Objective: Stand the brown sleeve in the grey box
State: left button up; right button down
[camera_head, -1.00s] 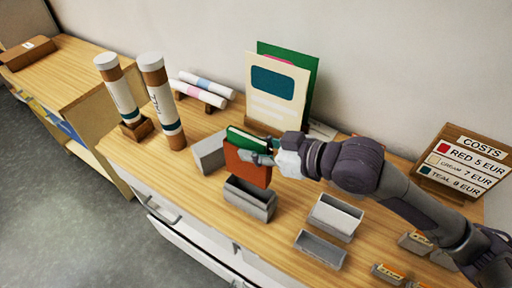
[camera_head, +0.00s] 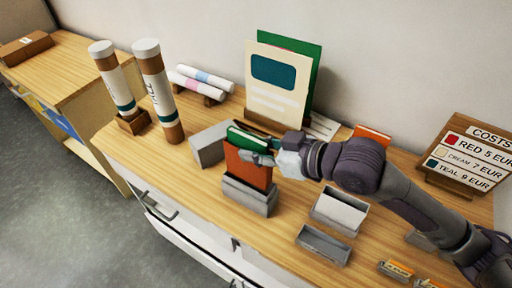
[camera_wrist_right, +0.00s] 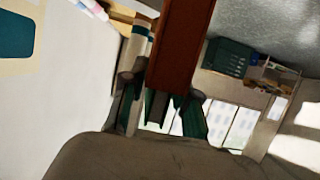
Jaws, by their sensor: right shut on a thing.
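The brown sleeve (camera_head: 247,168) is an upright, orange-brown flat piece. My right gripper (camera_head: 270,157) is shut on its right edge, and the sleeve also shows large in the right wrist view (camera_wrist_right: 182,45). The grey box (camera_head: 248,200) is a small open box on the table directly below the sleeve. The sleeve's lower end reaches the box's opening and looks to be just inside it; how deep it sits I cannot tell. My left gripper is not in view.
Another grey box (camera_head: 207,147) stands close behind, with a green piece (camera_head: 248,138) beside the sleeve. Tall tubes (camera_head: 158,92) stand at left; a price sign (camera_head: 468,157) at right.

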aim_at(257, 177)
jog(key=shift+p, duration=0.35)
jog(key=shift+f, duration=0.1)
dwell(0.6)
jog(key=shift+f+b, duration=1.3)
jog(key=shift+f, duration=1.05)
jog(key=shift+f, duration=0.1)
jog(key=shift+f+b, duration=1.3)
jog(key=shift+f, duration=1.05)
jog(key=c, duration=0.8)
grip_release()
jog(key=shift+d, duration=0.1)
